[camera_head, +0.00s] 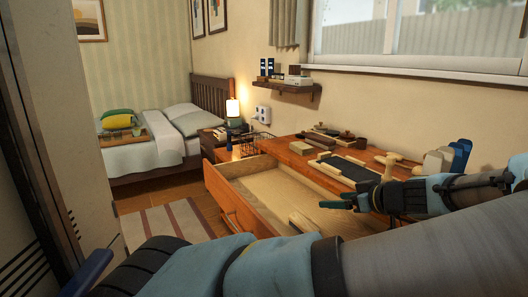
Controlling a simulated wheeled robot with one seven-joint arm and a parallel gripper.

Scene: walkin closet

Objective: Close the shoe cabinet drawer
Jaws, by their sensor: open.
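The shoe cabinet (291,147) is an orange-brown wooden unit under the window. Its drawer (237,213) is pulled out toward the lower left, showing a pale wooden inside. A light-coloured item lies near the drawer's right end, partly hidden. My gripper (340,202) is at the right, with its fingers pointing left, and appears over the drawer's right part near the cabinet's front edge. It is open and holds nothing. I see no clear contact with the drawer. My arm hides the drawer's near right end and the cabinet's right side.
Dark and wooden items (345,168) lie on the cabinet top. A small wall shelf (285,87) hangs above. A bed (150,145) and a lit lamp (232,108) stand behind. A pale panel (60,100) edges the left. A striped rug (165,228) lies on the floor left of the drawer.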

